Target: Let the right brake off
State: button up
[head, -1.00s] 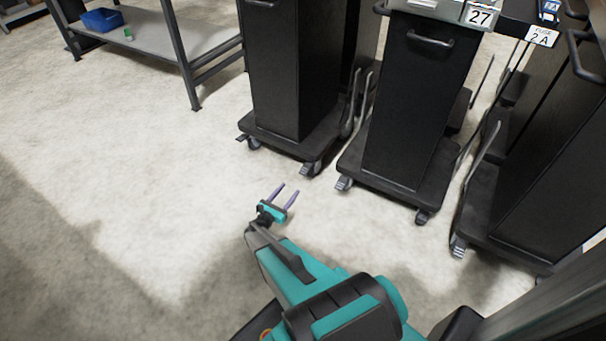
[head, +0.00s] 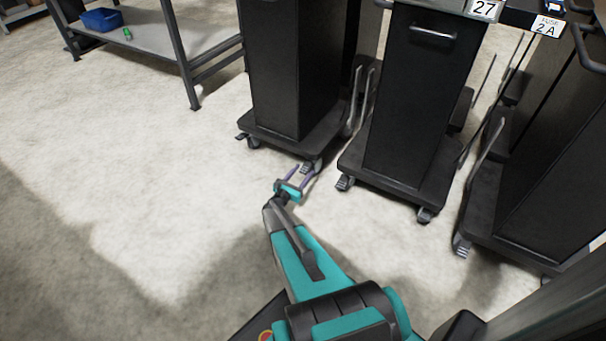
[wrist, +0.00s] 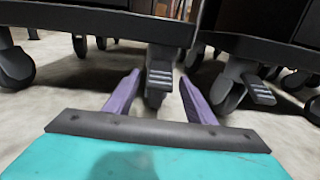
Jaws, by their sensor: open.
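The left dark cart (head: 275,75) stands on front casters with ridged grey brake pedals. Its right front caster's brake pedal (wrist: 160,72) shows in the wrist view, sticking out toward me; I cannot tell whether it is pressed down. My gripper (head: 303,174) is low over the floor, right in front of that caster (head: 312,165). Its two purple fingers are open and empty, and in the wrist view they lie to the left and right of the caster and pedal. I cannot tell whether they touch it. The cart's left front caster (head: 250,141) is clear of my gripper.
The middle cart (head: 410,95) stands close on the right, its left front caster pedal (wrist: 258,90) near my right finger. Another cart (head: 550,150) stands farther right. A grey bench (head: 160,45) with a blue bin (head: 101,19) is at back left. The floor in front is clear.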

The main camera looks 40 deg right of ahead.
jog(key=shift+w+d, duration=0.15)
jog(key=shift+d, duration=0.4)
jog(key=shift+c, duration=0.4)
grip_shut()
